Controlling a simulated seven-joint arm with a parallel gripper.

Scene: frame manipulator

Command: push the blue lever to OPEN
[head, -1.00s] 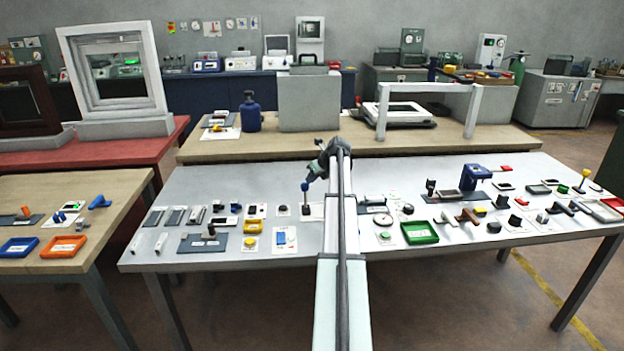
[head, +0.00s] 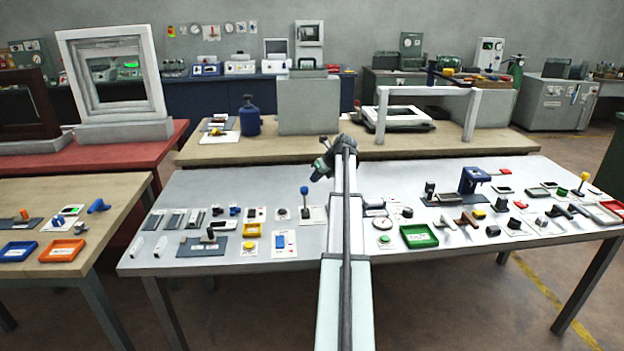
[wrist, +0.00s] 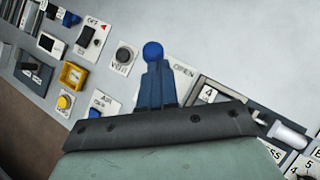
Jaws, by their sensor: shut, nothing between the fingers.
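The blue lever (head: 304,190) has a round blue knob on a thin dark stem and stands nearly upright on a white plate on the grey table. Its knob shows in the wrist view (wrist: 153,49), just beyond the tips of my gripper (wrist: 156,64). The blue fingers are together with nothing held, and they hide the lever's stem there. Whether they touch the knob I cannot tell. The word OPEN (wrist: 185,69) is printed on the plate, to the right of the knob. In the head view my gripper (head: 317,174) is above and slightly right of the knob.
A black round knob (wrist: 124,55) on a white plate is left of the lever. A yellow part (head: 251,229) and a blue switch (head: 280,241) lie nearer the front edge. A green tray (head: 418,236) and several other fixtures are to the right of my arm.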

